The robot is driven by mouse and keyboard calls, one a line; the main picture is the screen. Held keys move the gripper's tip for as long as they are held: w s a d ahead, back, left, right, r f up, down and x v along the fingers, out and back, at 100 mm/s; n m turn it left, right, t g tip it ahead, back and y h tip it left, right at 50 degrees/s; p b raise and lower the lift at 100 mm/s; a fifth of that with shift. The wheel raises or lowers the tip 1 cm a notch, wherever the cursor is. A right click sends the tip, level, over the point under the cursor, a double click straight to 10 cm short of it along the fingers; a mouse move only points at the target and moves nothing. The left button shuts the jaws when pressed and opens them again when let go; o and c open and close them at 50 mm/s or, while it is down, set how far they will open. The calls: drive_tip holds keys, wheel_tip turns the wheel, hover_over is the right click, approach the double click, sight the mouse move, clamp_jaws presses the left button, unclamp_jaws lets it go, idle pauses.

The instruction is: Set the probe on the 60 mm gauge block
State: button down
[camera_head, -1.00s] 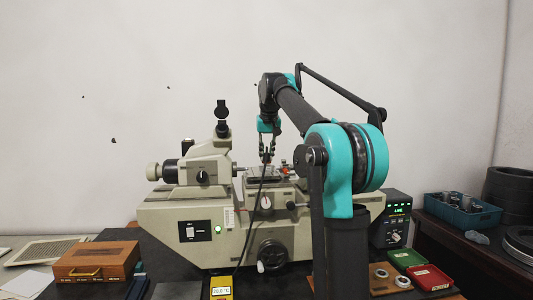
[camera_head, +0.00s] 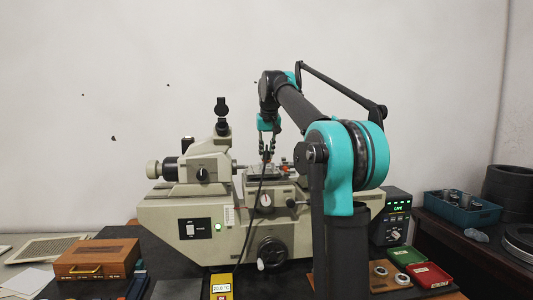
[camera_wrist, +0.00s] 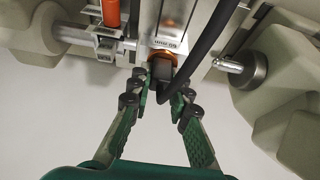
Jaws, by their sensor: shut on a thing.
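My gripper (camera_wrist: 163,88) is shut on the black probe (camera_wrist: 160,71), whose thick black cable bends up and to the right in the wrist view. The gauge block (camera_wrist: 168,44), a pale metal piece marked 60 mm, lies directly under the probe, which covers part of it. An orange-copper rim shows around the probe's end. I cannot tell whether the probe touches the block. In the head view my gripper (camera_head: 266,152) is over the stage of the measuring machine (camera_head: 190,212), and the cable hangs down in front.
In the wrist view a metal spindle (camera_wrist: 243,70) stands right of the block, and an orange cylinder (camera_wrist: 111,13) upper left. On the bench are a yellow thermometer (camera_head: 221,288), a wooden box (camera_head: 97,260), and green (camera_head: 404,256) and red (camera_head: 431,276) trays. A blue crate (camera_head: 462,215) stands right.

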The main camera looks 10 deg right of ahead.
drive_tip(key=shift+f, duration=0.25)
idle(0.6)
drive_tip(key=c, duration=1.3)
unclamp_jaws()
drive_tip(key=shift+c, duration=0.2)
drive_tip(key=shift+r, duration=4.25)
